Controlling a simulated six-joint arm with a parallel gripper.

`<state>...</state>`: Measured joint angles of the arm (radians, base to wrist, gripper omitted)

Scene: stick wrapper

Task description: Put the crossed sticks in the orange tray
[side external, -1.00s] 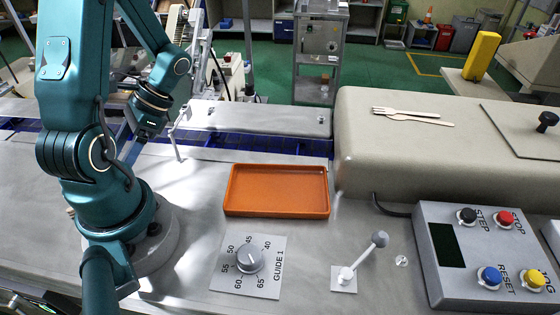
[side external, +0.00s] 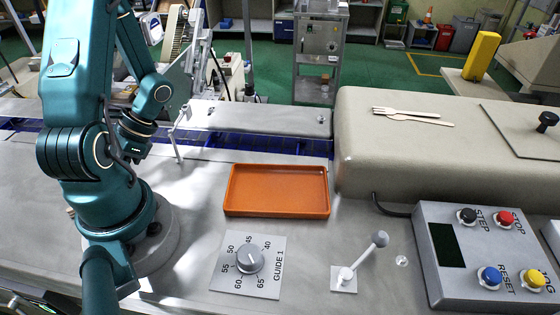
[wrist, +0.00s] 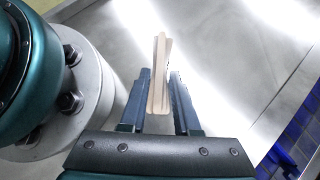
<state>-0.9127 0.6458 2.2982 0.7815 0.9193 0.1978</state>
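In the wrist view, pale wooden sticks (wrist: 160,76) lie between the two fingers of my gripper (wrist: 158,90). They make a narrow shape whose far ends part slightly. The fingers stand close on both sides; I cannot tell whether they press on the wood. In the side view my arm hides the gripper and these sticks. The orange tray (side external: 232,190) lies empty on the grey metal table, right of my arm. A pale wooden fork (side external: 398,110) and another flat wooden piece (side external: 425,120) lie side by side on the beige housing.
The beige housing (side external: 370,150) rises right of the tray. A guide dial (side external: 250,260), a lever (side external: 365,258) and a button box (side external: 480,255) stand in front. A blue conveyor strip (side external: 270,145) runs behind. Bare table lies between my base and the tray.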

